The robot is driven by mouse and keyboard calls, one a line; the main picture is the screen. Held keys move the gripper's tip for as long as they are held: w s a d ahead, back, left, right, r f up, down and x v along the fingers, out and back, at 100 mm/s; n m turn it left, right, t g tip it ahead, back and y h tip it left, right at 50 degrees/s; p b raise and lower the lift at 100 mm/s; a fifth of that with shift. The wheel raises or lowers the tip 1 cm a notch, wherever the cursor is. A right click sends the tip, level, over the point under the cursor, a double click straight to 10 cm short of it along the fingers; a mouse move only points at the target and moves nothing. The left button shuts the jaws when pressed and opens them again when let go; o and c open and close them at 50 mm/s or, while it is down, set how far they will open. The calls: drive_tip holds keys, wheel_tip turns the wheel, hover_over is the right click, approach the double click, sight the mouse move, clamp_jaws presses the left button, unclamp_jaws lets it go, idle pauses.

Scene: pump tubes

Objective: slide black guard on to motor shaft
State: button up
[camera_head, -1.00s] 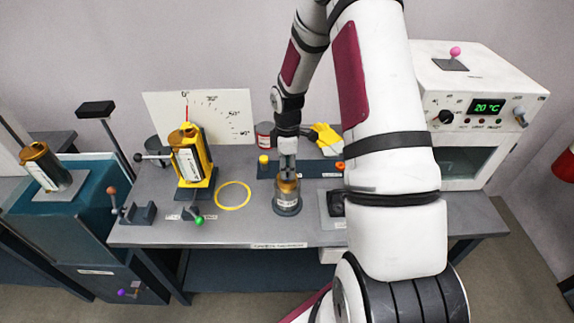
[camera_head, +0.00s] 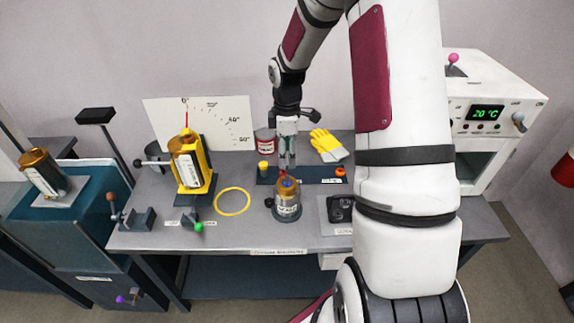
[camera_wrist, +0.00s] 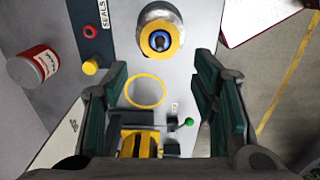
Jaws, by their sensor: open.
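A metal cylinder with a gold top (camera_head: 287,200), which looks like the motor, stands upright on the bench. In the wrist view its top (camera_wrist: 160,38) shows an orange-yellow rim around a blue and dark centre. A black piece (camera_head: 341,208), likely the guard, sits on a grey plate right of the cylinder in the head view; I do not make it out in the wrist view. My gripper (camera_head: 287,165) is above and slightly behind the cylinder. In the wrist view my gripper (camera_wrist: 162,75) is wide open, with nothing between its fingers.
A yellow tilting stand (camera_head: 190,165) holds another cylinder on the left. A yellow ring (camera_head: 232,201) marks clear bench. A dark seals tray (camera_head: 315,175), a red can (camera_head: 265,141) and yellow gloves (camera_head: 327,146) are behind. A white oven (camera_head: 500,110) stands at right.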

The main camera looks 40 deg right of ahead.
drive_tip(key=shift+r, duration=1.8)
drive_tip(key=s+a+r+m+t+h, duration=0.1)
drive_tip(key=s+a+r+m, duration=0.3)
drive_tip(key=r, duration=0.5)
drive_tip(key=s+a+r+m+t+h, duration=0.1)
drive_tip(key=s+a+r+t, duration=0.1)
drive_tip(key=s+a+r, duration=0.5)
drive_tip(key=s+a+r+m+t+y, duration=0.2)
drive_tip(key=s+a+r+m, duration=0.4)
drive_tip(key=s, duration=0.5)
drive_tip(key=shift+s+a+r+t, duration=0.3)
drive_tip(key=shift+a+r, duration=0.15)
drive_tip(key=shift+a, duration=0.1)
